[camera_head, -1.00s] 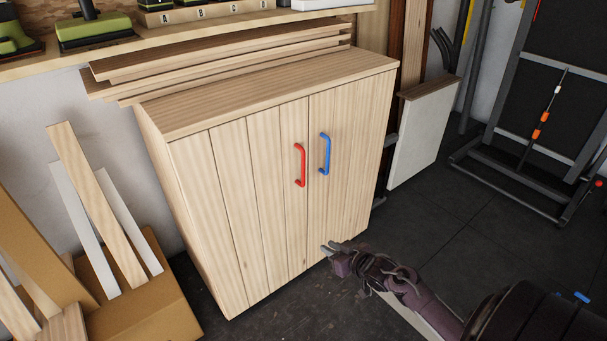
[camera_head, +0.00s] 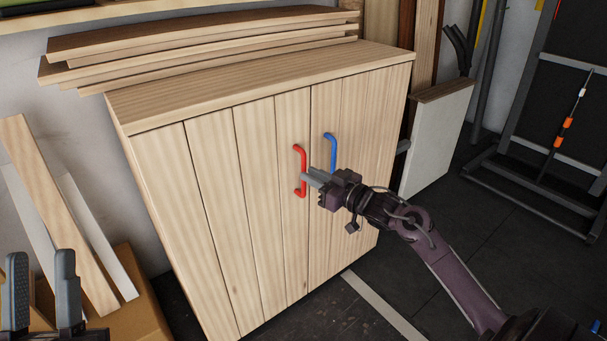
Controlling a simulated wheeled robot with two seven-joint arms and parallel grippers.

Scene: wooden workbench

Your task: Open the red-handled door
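The light wooden cabinet (camera_head: 215,190) has two closed plank doors. The red handle (camera_head: 302,160) is a vertical bar on the left door, near the seam. My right gripper (camera_head: 306,178) reaches in from the lower right. Its grey fingertips are at the lower half of the red handle, overlapping it in the view. I cannot tell whether they touch or enclose it. The blue handle (camera_head: 331,148) on the right door is partly hidden behind this gripper. My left gripper (camera_head: 40,285) is at the lower left corner, fingers upright, apart and empty.
Stacked boards (camera_head: 200,45) lie on the cabinet top. Leaning planks (camera_head: 62,215) and a cardboard box (camera_head: 150,300) stand to the left of the cabinet. A white panel (camera_head: 436,140) leans at the right. Dark floor (camera_head: 480,235) is clear at the right.

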